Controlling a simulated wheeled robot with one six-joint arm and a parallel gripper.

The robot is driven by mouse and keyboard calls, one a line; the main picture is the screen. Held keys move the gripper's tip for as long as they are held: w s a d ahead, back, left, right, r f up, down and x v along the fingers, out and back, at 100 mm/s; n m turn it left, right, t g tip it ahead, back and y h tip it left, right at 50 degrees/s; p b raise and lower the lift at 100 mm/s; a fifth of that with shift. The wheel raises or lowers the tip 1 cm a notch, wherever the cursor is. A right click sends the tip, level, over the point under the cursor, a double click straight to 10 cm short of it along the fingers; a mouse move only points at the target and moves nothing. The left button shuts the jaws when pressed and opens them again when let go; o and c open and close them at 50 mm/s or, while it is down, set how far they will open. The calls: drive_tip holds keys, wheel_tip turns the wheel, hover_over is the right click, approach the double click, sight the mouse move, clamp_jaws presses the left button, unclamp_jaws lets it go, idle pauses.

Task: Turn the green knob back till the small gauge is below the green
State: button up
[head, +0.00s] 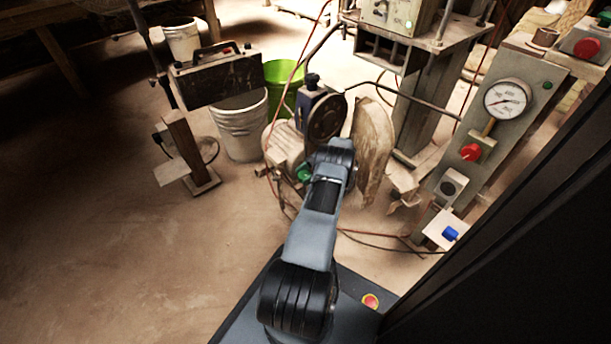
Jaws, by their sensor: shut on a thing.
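My arm reaches up the middle of the head view, and its far end lies over the pump machine (287,143) with its dark wheel. My gripper is hidden behind my own wrist, so its fingers and what they touch do not show. A small green round part (304,173) shows just left of my wrist, low on the machine. I cannot tell whether it is the green knob. No small gauge can be made out; the one readable dial is a large white gauge (507,97) on the grey panel at the right.
The grey panel (487,160) carries a red knob (470,152) and a blue switch (450,233). A white bucket (240,128) and a green bucket (283,78) stand behind the machine. Cables lie on the floor; the floor at left is clear. A dark slab fills the lower right.

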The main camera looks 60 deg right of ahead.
drive_tip(key=shift+w+a, duration=0.1)
drive_tip(key=shift+a, duration=0.05)
drive_tip(key=o, duration=0.7)
drive_tip(key=shift+o, duration=1.1)
drive_tip(key=shift+r+p, duration=0.4)
drive_tip(key=shift+r, duration=0.1)
wheel_tip(320, 180, up, 3)
drive_tip(key=shift+r+p, duration=0.15)
drive_tip(key=shift+p, duration=1)
drive_tip(key=s+a+r+p, duration=0.8)
drive_tip(key=a, duration=0.3)
drive_tip(key=shift+s+r, duration=0.2)
drive_tip(key=shift+r, duration=0.2)
drive_tip(key=shift+a, duration=0.1)
